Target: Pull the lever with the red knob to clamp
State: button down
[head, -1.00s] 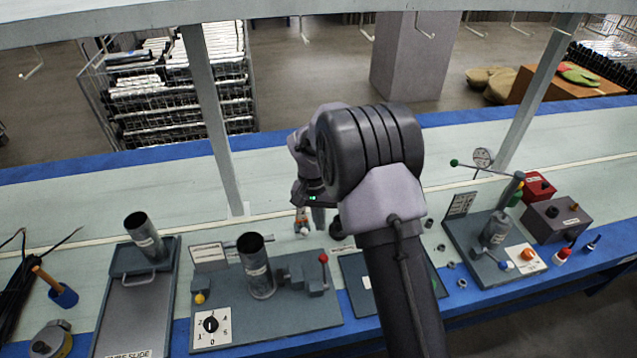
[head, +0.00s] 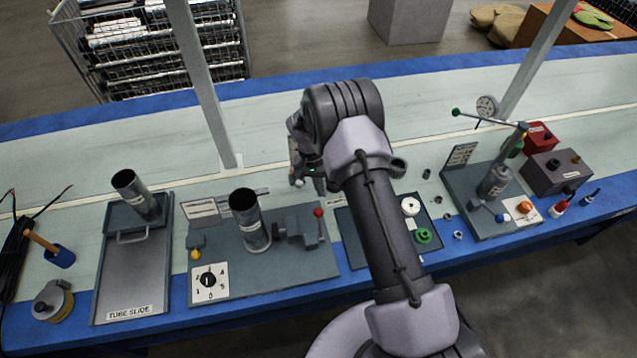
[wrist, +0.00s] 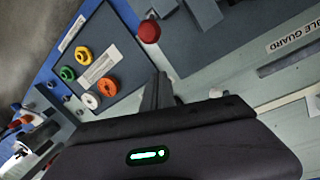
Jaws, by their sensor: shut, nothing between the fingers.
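The red knob (head: 318,212) tops a short lever at the right end of the grey clamp block (head: 295,226). In the wrist view the red knob (wrist: 149,31) shows at the top, beyond the fingers and apart from them. A steel tube (head: 248,222) stands upright left of the clamp on the grey base plate (head: 265,272). My gripper (head: 309,188) is behind and above the knob in the head view, partly hidden by my wrist. In the wrist view my gripper (wrist: 161,92) is shut and empty, with the fingers together.
A dark panel (head: 352,238) with coloured rings lies right of the clamp plate. A numbered dial (head: 209,281) is at the plate's front left. A tube slide (head: 135,268) stands further left. A fixture with a tall handle (head: 507,165) is at the right. The pale bench behind is mostly clear.

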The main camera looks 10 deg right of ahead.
aim_at(319, 223)
jog(key=shift+s+a+f+b, duration=0.15)
jog(key=shift+s+a, duration=0.05)
jog(key=shift+s, duration=0.4)
jog(key=shift+s+a+f+b, duration=0.15)
jog(key=shift+s+a, duration=0.1)
jog(key=shift+s, duration=0.35)
jog(key=shift+s+a+f+b, duration=0.15)
jog(key=shift+s+a, duration=0.05)
jog(key=shift+s, duration=0.4)
